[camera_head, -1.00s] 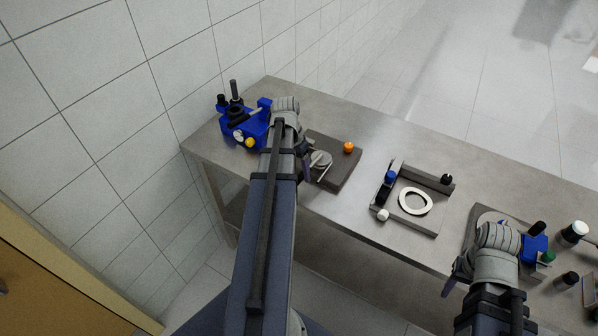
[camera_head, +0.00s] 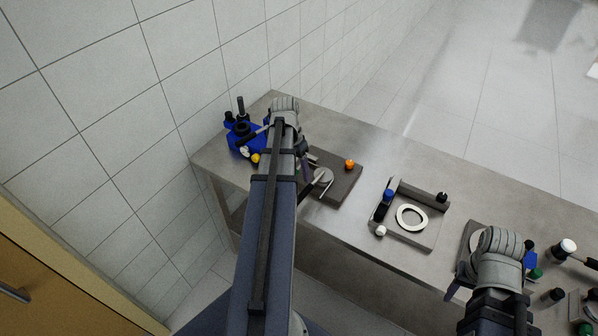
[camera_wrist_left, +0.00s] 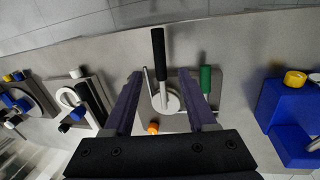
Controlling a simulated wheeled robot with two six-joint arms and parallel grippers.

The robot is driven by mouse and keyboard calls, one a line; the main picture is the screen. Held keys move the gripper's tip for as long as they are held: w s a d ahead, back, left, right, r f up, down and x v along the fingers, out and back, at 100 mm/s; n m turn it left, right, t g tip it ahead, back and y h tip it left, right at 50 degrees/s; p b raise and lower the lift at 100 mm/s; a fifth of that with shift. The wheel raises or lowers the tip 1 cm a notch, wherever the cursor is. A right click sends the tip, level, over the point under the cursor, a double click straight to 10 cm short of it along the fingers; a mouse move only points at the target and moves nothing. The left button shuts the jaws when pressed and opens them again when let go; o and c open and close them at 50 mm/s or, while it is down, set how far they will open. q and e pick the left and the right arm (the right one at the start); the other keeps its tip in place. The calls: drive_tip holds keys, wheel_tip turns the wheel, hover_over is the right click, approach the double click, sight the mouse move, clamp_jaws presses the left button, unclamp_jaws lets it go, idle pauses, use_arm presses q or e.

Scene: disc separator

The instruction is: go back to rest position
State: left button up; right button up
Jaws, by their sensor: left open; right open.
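My left gripper (camera_head: 304,165) is above the left part of the table, mostly hidden behind its own arm in the head view. In the left wrist view its two purple fingers (camera_wrist_left: 160,76) are spread apart with nothing gripped between them. Beyond them lies a round grey disc (camera_wrist_left: 166,101) with a black-handled tool (camera_wrist_left: 159,55) across it. The disc also shows in the head view (camera_head: 323,177). My right gripper (camera_head: 455,290) is at the table's front edge at the right; only a purple finger shows, and the rest is hidden by the wrist.
The grey table (camera_head: 375,155) runs along a tiled wall. A blue device (camera_head: 240,138) stands at its left end. A dark plate with an orange knob (camera_head: 350,164), a fixture with a white ring (camera_head: 411,217), and several bottles and tools at the right (camera_head: 564,247) stand on it.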

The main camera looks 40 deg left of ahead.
idle(0.3)
use_arm(q)
drive_tip(key=w+d+f+m+g+y+b, duration=0.1)
drive_tip(key=w+d, duration=0.1)
drive_tip(key=d, duration=0.9)
drive_tip(key=w+d+f+m+y+b, duration=0.1)
drive_tip(key=w+d+m, duration=0.15)
drive_tip(key=d, duration=0.95)
drive_tip(key=s+d+m, duration=0.1)
drive_tip(key=s+d, duration=0.1)
drive_tip(key=d, duration=0.7)
drive_tip(key=s+d+f+m+y, duration=0.1)
drive_tip(key=s+d, duration=0.2)
drive_tip(key=d, duration=0.7)
drive_tip(key=shift+s+d+b, duration=0.2)
drive_tip(key=shift+b, duration=0.15)
